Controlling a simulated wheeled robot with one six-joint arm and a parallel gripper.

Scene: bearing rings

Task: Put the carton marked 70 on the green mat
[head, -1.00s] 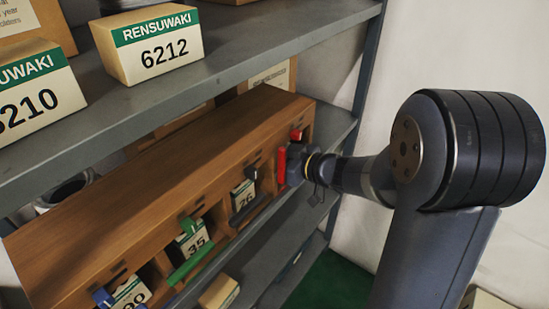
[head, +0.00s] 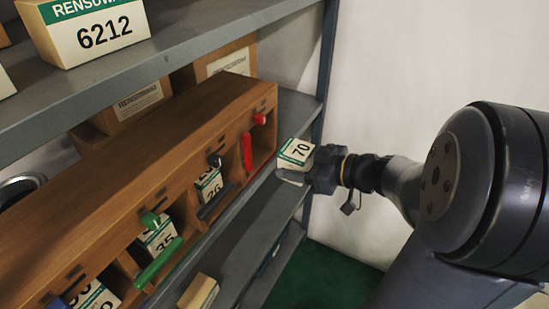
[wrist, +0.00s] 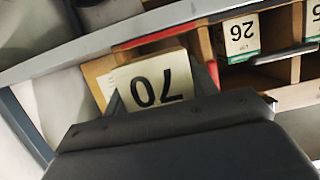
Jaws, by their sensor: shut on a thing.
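The carton marked 70 (head: 298,151) is cream with a green band. My gripper (head: 308,172) is shut on it and holds it in the air, just right of the wooden rack's red-handled end. In the wrist view the carton (wrist: 158,84) shows its number upside down between the two fingers. A green surface (head: 325,280) shows low at the bottom of the head view, beyond the shelf; I cannot tell whether it is the mat or the floor.
The wooden rack (head: 150,155) stands on the grey shelf, with cartons marked 26 (head: 209,185) and 35 (head: 158,235) in its compartments. A red handle (head: 247,152) and a green handle (head: 158,262) stick out in front. A shelf post (head: 322,75) stands close behind my gripper.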

